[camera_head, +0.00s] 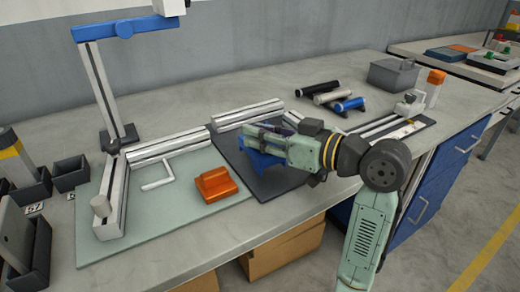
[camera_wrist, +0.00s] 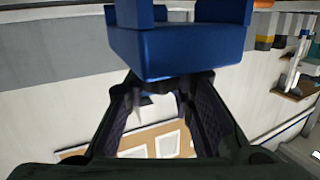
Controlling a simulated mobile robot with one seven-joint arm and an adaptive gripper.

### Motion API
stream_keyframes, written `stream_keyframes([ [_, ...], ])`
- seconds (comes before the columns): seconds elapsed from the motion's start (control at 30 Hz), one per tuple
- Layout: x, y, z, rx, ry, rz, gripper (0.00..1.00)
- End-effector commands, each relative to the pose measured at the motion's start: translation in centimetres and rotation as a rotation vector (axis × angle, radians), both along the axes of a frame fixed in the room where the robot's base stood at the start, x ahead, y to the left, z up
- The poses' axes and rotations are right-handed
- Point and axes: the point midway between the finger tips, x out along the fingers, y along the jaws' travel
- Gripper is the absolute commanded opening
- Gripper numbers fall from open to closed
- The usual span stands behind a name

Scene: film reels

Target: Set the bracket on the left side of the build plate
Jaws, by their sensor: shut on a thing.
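A blue bracket (camera_head: 258,160) is held in my gripper (camera_head: 268,140) over the dark square plate (camera_head: 288,182), which looks like the build plate. In the wrist view the blue bracket (camera_wrist: 180,48) sits at the fingertips, with two upright parts on a thicker body. My gripper (camera_wrist: 165,85) is shut on it. The arm comes in from the right and hides part of the plate. Whether the bracket touches the plate, I cannot tell.
An orange block (camera_head: 216,184) and a white L-shaped rod (camera_head: 158,172) lie on the pale green mat (camera_head: 140,235) left of the dark plate. Metal rails (camera_head: 168,145) run along the back. A blue-topped post (camera_head: 98,85) stands at the back left. Several cylinders (camera_head: 332,97) lie behind.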

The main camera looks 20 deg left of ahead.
Motion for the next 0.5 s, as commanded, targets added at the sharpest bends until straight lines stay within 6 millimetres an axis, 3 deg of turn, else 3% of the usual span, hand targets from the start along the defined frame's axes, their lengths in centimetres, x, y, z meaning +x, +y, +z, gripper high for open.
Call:
stream_keyframes([
  [0.23,0.0,0.0,-3.3,0.002,0.004,-0.001,0.00],
  [0.5,0.0,0.0,-4.0,0.001,-0.001,0.000,0.00],
])
